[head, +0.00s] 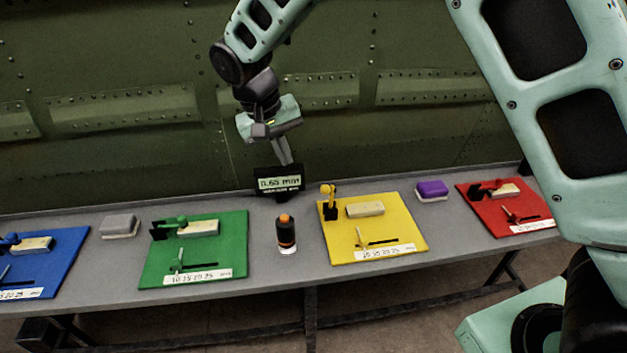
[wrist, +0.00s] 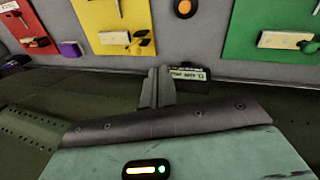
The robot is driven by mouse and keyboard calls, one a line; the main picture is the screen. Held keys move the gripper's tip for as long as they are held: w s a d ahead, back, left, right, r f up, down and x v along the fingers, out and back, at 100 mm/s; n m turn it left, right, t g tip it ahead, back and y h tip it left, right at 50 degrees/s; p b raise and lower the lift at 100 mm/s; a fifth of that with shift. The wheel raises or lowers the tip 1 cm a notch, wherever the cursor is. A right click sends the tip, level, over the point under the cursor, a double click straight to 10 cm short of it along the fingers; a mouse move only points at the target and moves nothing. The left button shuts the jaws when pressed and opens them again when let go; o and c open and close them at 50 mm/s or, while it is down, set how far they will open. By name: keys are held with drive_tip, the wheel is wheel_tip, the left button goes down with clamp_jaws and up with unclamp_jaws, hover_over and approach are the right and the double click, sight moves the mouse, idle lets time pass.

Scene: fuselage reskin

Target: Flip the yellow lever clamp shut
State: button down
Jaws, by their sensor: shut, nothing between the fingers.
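The yellow lever clamp (head: 329,191) stands on a black base at the back left corner of the yellow board (head: 390,231). Its lever points up, and a pale block (head: 365,210) lies beside it on the board. In the wrist view the clamp (wrist: 141,34) shows at the board's near edge, beside the block (wrist: 114,38). My gripper (head: 285,158) hangs above the back of the table, left of the clamp and apart from it. Its fingers (wrist: 157,84) are shut together with nothing between them.
An orange-topped bottle (head: 286,235) stands between the yellow and green (head: 230,255) boards. A purple block (head: 432,190) lies right of the yellow board. The green riveted wall (head: 130,150) rises behind.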

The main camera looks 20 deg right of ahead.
drive_tip(key=shift+w, duration=0.2)
drive_tip(key=d+f+p, duration=0.5)
drive_tip(key=d+f, duration=0.1)
drive_tip(key=f, duration=0.4)
drive_tip(key=shift+w+d+f, duration=0.3)
drive_tip(key=shift+d+f, duration=0.05)
drive_tip(key=shift+d, duration=0.1)
